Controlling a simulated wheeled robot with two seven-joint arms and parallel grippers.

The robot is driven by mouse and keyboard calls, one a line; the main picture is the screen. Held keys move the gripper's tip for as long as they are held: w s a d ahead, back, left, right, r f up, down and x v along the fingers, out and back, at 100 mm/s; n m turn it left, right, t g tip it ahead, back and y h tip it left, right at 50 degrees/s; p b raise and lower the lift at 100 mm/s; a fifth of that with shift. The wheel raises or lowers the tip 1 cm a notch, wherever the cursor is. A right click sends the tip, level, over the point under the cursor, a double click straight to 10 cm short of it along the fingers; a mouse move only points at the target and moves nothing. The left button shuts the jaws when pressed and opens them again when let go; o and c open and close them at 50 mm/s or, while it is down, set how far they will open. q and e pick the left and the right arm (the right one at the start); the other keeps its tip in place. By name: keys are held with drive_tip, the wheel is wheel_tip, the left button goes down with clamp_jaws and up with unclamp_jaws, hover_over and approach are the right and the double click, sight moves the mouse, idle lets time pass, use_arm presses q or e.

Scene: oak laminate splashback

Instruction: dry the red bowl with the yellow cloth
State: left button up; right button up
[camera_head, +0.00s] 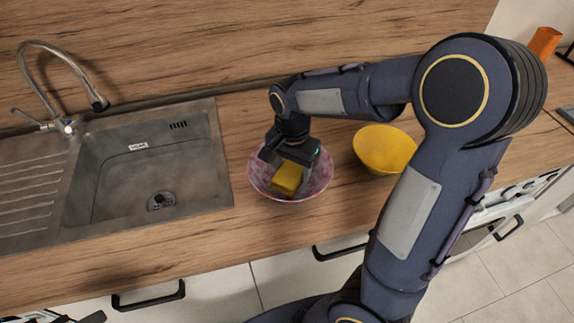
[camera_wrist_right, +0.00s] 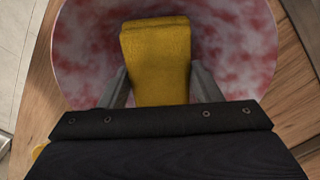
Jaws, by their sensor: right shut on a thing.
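The red bowl (camera_head: 258,178), mottled red and pinkish white, stands on the wooden worktop just right of the sink. Its inner wall also fills the back of the right wrist view (camera_wrist_right: 240,50). My right gripper (camera_head: 288,168) is inside the bowl's rim, pointing down, and is shut on the folded yellow cloth (camera_head: 287,179). In the right wrist view the cloth (camera_wrist_right: 157,60) sits between the two fingers, in or just above the bowl. I cannot tell whether it touches the bowl's inside.
A yellow bowl (camera_head: 384,149) stands close to the right of the red bowl, near my right arm. The steel sink (camera_head: 140,180) with its tap (camera_head: 65,90) is on the left. An orange object (camera_head: 544,41) is at the far right. Worktop in front of the red bowl is clear.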

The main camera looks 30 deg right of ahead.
idle(0.3)
drive_tip(key=shift+w+a+r+p, duration=0.1)
drive_tip(key=shift+w+a+p, duration=0.35)
drive_tip(key=shift+w, duration=0.35)
drive_tip(key=shift+s, duration=0.1)
drive_tip(key=shift+s+d+f, duration=0.2)
drive_tip(key=shift+s+d, duration=0.25)
drive_tip(key=shift+s, duration=0.35)
drive_tip(key=shift+w+a+r, duration=0.1)
drive_tip(key=shift+w+a, duration=0.15)
drive_tip(key=shift+w, duration=0.2)
drive_tip(key=shift+w+a+r, duration=0.1)
drive_tip(key=shift+w+a, duration=0.15)
drive_tip(key=shift+w, duration=0.2)
